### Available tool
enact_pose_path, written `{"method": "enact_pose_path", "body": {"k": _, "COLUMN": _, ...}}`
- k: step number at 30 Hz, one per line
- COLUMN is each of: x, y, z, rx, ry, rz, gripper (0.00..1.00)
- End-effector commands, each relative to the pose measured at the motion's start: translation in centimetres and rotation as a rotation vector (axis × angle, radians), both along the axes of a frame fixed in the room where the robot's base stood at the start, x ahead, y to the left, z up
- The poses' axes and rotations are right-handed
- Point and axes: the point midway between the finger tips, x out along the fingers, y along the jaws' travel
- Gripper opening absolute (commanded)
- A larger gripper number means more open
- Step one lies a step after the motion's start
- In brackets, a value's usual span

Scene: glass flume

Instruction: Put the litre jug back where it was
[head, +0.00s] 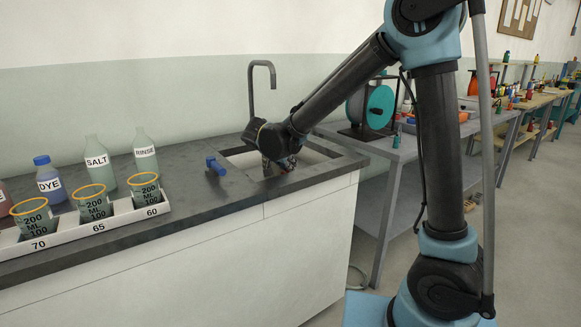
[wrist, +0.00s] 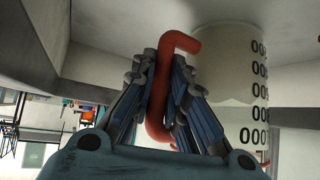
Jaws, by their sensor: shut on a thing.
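The litre jug (wrist: 228,65) is a pale cylinder with dark graduation figures and a red handle (wrist: 167,110) in the wrist view. My gripper (wrist: 164,72) is shut on that handle, with a finger on each side of it. In the head view my gripper (head: 279,164) is low over the sink (head: 318,157), and the jug cannot be made out there behind it. Grey surfaces like basin walls surround the jug in the wrist view. I cannot tell whether the jug touches the sink's bottom.
A tall curved tap (head: 263,66) rises behind the sink. A small blue object (head: 215,166) is on the dark counter (head: 200,205) left of it. A white rack (head: 110,225) holds labelled beakers, with bottles (head: 98,163) behind. A grey side bench (head: 398,151) stands at the right.

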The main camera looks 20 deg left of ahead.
Motion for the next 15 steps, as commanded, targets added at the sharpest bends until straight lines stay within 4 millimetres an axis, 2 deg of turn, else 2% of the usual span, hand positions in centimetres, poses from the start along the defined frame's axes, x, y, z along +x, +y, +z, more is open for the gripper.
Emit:
{"method": "enact_pose_path", "body": {"k": 6, "x": 0.02, "y": 0.00, "z": -0.14, "rx": 0.000, "ry": 0.000, "rz": 0.000, "gripper": 0.00}}
{"method": "enact_pose_path", "body": {"k": 7, "x": 0.02, "y": 0.00, "z": -0.18, "rx": 0.000, "ry": 0.000, "rz": 0.000, "gripper": 0.16}}
{"method": "enact_pose_path", "body": {"k": 9, "x": 0.02, "y": -0.01, "z": -0.15, "rx": 0.000, "ry": 0.000, "rz": 0.000, "gripper": 0.32}}
{"method": "enact_pose_path", "body": {"k": 15, "x": 0.05, "y": -0.04, "z": -0.15, "rx": 0.000, "ry": 0.000, "rz": -0.001, "gripper": 0.34}}
